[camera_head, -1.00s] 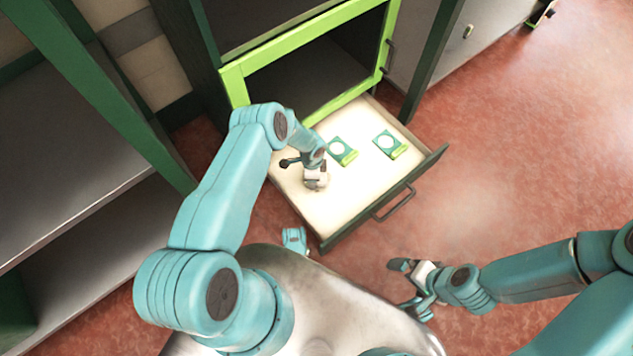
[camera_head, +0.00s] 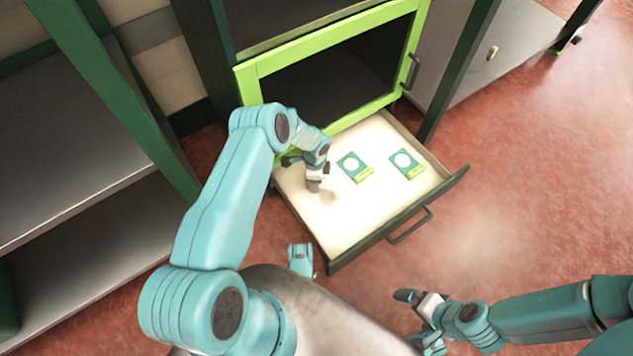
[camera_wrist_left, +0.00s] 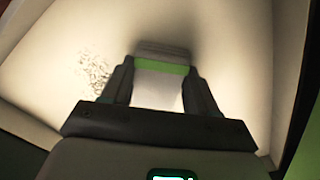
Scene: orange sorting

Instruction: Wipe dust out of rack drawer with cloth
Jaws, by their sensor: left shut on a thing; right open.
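The pulled-out drawer (camera_head: 345,240) has a pale floor and a dark green front with a handle. My left gripper (camera_head: 314,184) reaches down into its left part. In the left wrist view its fingers (camera_wrist_left: 160,85) are shut on a folded white cloth with a green band (camera_wrist_left: 162,60), low over the drawer floor. Dark specks of dust (camera_wrist_left: 95,75) lie left of the cloth in that view. In the head view the cloth is mostly hidden by the gripper. My right gripper (camera_head: 416,302) is open and empty, outside the drawer over the floor.
Two green cards with white discs (camera_head: 354,167) (camera_head: 406,164) lie in the drawer, right of my left gripper. A rack with a bright green frame (camera_head: 330,42) stands behind the drawer. Grey shelves (camera_head: 70,150) stand at left. The red floor (camera_head: 540,170) at right is open.

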